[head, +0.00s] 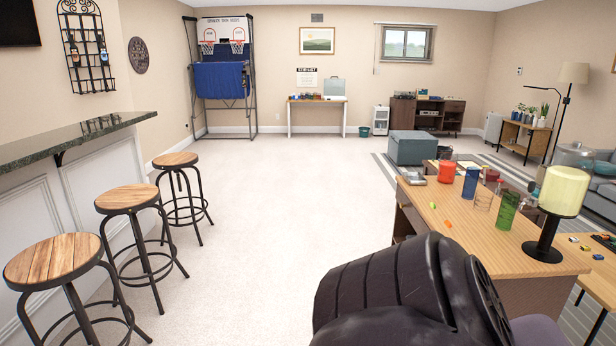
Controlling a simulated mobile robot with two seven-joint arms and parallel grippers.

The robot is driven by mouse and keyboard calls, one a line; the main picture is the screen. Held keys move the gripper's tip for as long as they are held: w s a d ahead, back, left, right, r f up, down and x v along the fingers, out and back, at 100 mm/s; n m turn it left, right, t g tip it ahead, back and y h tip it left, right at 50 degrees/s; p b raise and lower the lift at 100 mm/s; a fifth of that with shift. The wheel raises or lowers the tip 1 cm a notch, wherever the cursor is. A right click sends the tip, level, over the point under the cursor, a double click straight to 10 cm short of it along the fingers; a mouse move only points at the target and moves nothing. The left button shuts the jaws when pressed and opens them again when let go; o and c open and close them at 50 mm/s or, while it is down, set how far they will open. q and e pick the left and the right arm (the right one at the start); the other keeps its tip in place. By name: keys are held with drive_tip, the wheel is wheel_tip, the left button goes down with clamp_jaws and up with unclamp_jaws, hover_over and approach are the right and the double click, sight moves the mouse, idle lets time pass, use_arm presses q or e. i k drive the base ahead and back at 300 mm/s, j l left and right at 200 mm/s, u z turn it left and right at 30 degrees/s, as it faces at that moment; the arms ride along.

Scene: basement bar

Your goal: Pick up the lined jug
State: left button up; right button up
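I cannot pick out the lined jug for sure in the head view. Several vessels stand on the wooden table (470,238) at the right: a red cup (447,172), a blue tumbler (470,183), a small clear glass (483,201) and a green see-through vessel (507,212). A larger clear glass vessel (574,157) shows behind the lit table lamp (563,190); the lamp hides part of it, and I see no clear lines on it. Neither gripper is in view.
A dark ribbed shape in the foreground hides the table's near left part. Three bar stools (134,200) stand at the left by the bar counter (70,140). A grey ottoman (412,149) stands beyond the table. The pale floor (290,205) between is clear.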

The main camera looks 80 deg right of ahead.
sight(448, 164)
drive_tip(key=z, duration=3.65)
